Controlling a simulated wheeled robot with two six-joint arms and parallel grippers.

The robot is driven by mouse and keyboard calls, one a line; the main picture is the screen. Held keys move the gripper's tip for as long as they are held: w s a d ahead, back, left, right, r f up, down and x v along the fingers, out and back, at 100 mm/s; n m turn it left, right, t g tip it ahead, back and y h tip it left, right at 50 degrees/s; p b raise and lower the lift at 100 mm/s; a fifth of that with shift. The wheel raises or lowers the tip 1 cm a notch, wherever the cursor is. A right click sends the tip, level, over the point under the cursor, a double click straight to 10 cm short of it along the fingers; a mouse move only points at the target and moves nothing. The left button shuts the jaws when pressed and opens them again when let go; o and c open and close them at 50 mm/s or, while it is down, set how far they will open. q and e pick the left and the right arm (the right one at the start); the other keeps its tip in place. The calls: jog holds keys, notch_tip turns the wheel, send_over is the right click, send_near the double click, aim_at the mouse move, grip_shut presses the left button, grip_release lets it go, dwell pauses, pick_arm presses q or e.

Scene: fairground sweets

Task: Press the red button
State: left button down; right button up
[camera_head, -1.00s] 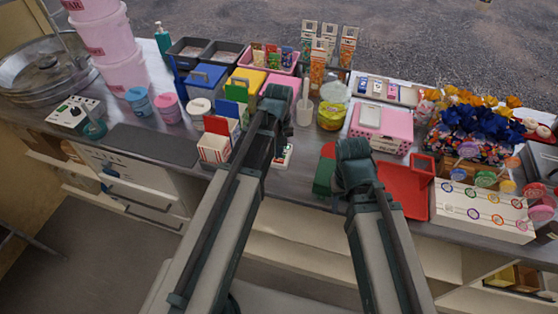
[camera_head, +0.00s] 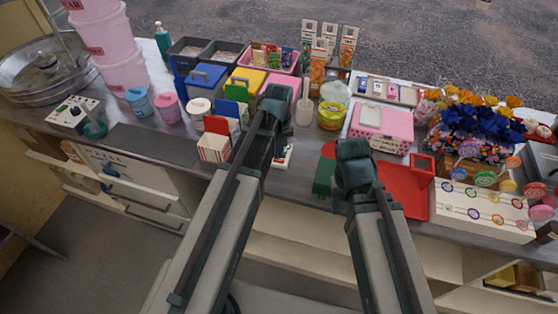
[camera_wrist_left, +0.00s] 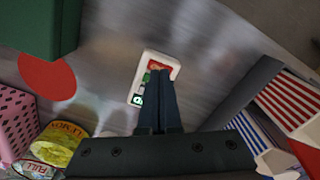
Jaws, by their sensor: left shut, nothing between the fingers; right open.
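The red button (camera_wrist_left: 159,66) sits at one end of a small white device (camera_wrist_left: 147,56) on the counter, which has a green part at its other end. In the head view the white device (camera_head: 286,160) is partly hidden by my left arm. My left gripper (camera_wrist_left: 160,74) is shut and empty, pointing down over the device. Its fingertips overlap the lower edge of the red button in the wrist view; whether they touch it I cannot tell. My right gripper (camera_head: 354,178) is near the red tray, its fingers mostly hidden by its own arm.
A green box (camera_head: 323,177) stands between my arms, with a red disc (camera_wrist_left: 46,75) close by. Striped boxes (camera_head: 213,147) stand left of the device. A red tray (camera_head: 405,188) lies right of my right arm.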

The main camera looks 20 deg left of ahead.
pick_arm(q)
jog(key=shift+f+b, duration=0.8)
jog(key=shift+f, duration=0.05)
notch_tip(320, 180, up, 8)
jog(key=p, duration=0.8)
dwell(0.4)
jog(key=s+d+m+y, duration=0.1)
jog(key=s+d+m, duration=0.8)
jog(key=s, duration=0.5)
jog(key=shift+s+d, duration=0.2)
jog(key=shift+d, duration=0.55)
